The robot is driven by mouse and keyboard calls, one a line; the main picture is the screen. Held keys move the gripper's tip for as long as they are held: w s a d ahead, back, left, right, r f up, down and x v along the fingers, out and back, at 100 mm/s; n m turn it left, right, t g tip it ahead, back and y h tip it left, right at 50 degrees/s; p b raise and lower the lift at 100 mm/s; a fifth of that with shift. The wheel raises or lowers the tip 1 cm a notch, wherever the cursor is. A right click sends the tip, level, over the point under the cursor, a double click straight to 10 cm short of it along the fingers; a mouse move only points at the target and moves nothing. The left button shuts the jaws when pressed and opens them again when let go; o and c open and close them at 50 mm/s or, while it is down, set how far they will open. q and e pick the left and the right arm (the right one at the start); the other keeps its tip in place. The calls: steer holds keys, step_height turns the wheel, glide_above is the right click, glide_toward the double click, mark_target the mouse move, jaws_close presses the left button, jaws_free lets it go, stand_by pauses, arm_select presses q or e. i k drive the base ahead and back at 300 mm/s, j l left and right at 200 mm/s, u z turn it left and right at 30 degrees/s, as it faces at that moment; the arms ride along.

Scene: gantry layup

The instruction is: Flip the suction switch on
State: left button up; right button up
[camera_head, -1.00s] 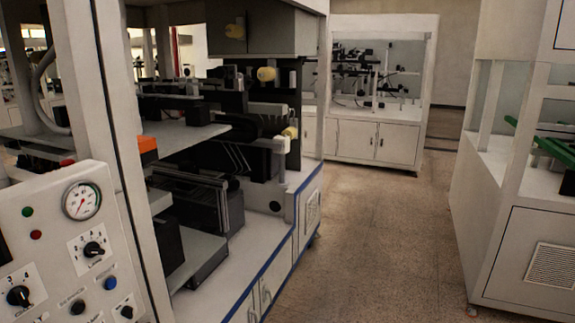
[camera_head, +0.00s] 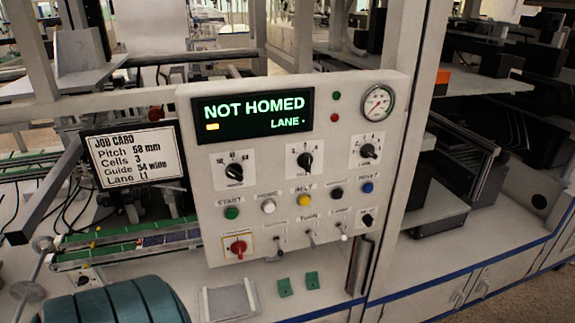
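A white control panel (camera_head: 210,190) stands in the middle of the view. A row of small toggle switches sits along its lower part: a left one (camera_head: 280,253), a middle one (camera_head: 310,238) and a right one with a pale tip (camera_head: 343,237). Their labels are too blurred to read, so I cannot tell which is the suction switch or how it is set. A red knob (camera_head: 238,247) on a yellow-edged plate is to their left. Neither of my grippers is in view.
The panel's display (camera_head: 252,110) reads NOT HOMED and LANE. A gauge (camera_head: 378,102), black selector knobs and coloured buttons surround it. A job card (camera_head: 134,154) hangs at left. A dark teal ribbed roll (camera_head: 150,300) and two green pieces (camera_head: 285,287) lie below.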

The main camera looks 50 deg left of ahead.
mark_target(280, 253)
steer(key=u, duration=1.6)
